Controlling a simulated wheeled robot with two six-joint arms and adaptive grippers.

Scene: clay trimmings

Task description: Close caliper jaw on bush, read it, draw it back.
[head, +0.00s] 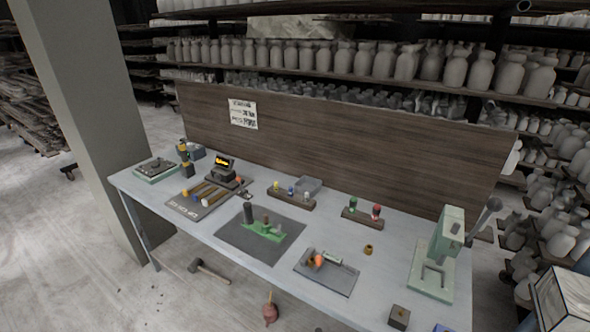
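A dark flat plate (340,283) lies near the front edge of the table, right of the middle. On it are a small brass-brown piece that may be the bush (311,259), an orange knob-like piece (319,262) and a pale grey slide that may be the caliper jaw (333,259). These parts are small and close together; I cannot tell whether the jaw touches the bush. Another small brass-coloured ring (368,250) stands on the bare table to the right. A small display with orange characters (222,162) stands at the back left. Neither gripper is in view.
A dark mat (230,241) with a green fixture (265,231) lies mid-table. A tool mat (183,208), small racks (362,216) and a clear box (308,186) stand around it. A green press (440,252) stands right, a dark block (399,317) front right. A hammer (209,269) lies on the floor.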

